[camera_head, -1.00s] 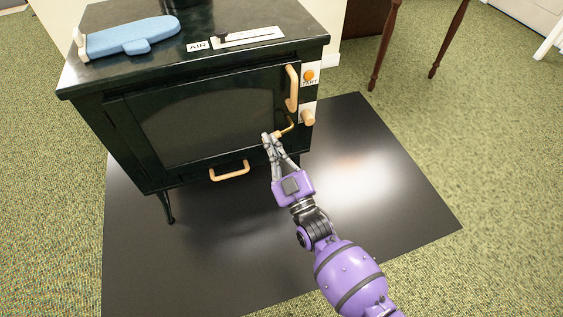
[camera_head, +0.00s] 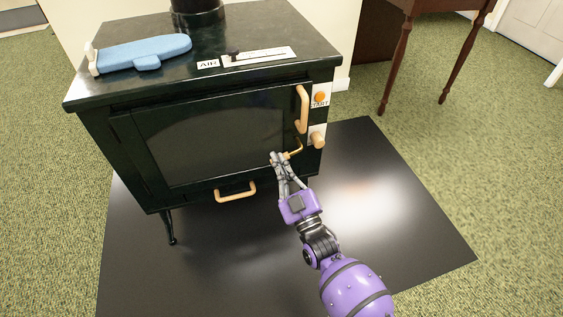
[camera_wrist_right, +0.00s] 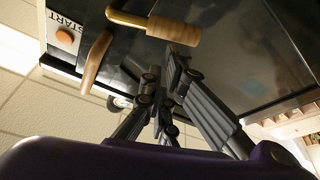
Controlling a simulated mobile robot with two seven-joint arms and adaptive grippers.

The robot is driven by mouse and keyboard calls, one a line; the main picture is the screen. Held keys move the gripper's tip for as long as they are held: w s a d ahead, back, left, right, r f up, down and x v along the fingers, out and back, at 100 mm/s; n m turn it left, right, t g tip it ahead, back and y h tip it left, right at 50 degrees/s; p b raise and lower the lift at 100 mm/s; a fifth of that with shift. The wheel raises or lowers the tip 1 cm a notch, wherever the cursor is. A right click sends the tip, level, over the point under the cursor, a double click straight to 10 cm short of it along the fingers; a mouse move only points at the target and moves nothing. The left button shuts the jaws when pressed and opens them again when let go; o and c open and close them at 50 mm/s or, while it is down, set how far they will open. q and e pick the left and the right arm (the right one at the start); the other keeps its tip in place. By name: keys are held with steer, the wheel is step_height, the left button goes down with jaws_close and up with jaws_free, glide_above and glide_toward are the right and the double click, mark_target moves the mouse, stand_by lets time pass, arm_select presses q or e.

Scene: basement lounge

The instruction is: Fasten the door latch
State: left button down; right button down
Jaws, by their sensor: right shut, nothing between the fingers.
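The black stove's door (camera_head: 215,132) looks shut against the stove front. The latch (camera_head: 294,152), a bent brass rod, sits at the door's lower right and angles down to the left. In the wrist view its brass rod (camera_wrist_right: 126,18) ends in a wooden grip (camera_wrist_right: 174,30). My right gripper (camera_head: 277,157) is shut and empty, its fingertips at the grip end of the latch and partly hiding it in the head view. In the wrist view the fingers (camera_wrist_right: 175,68) reach close to the grip; I cannot tell whether they touch. My left gripper is out of view.
A wooden door handle (camera_head: 302,109) stands above the latch. A lower wooden handle (camera_head: 236,192) is below the door. A blue glove-like object (camera_head: 143,53) lies on the stove top. The black floor mat (camera_head: 400,220) is clear.

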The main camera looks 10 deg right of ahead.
steer(key=shift+f+n, duration=0.2)
steer(key=shift+n, duration=0.3)
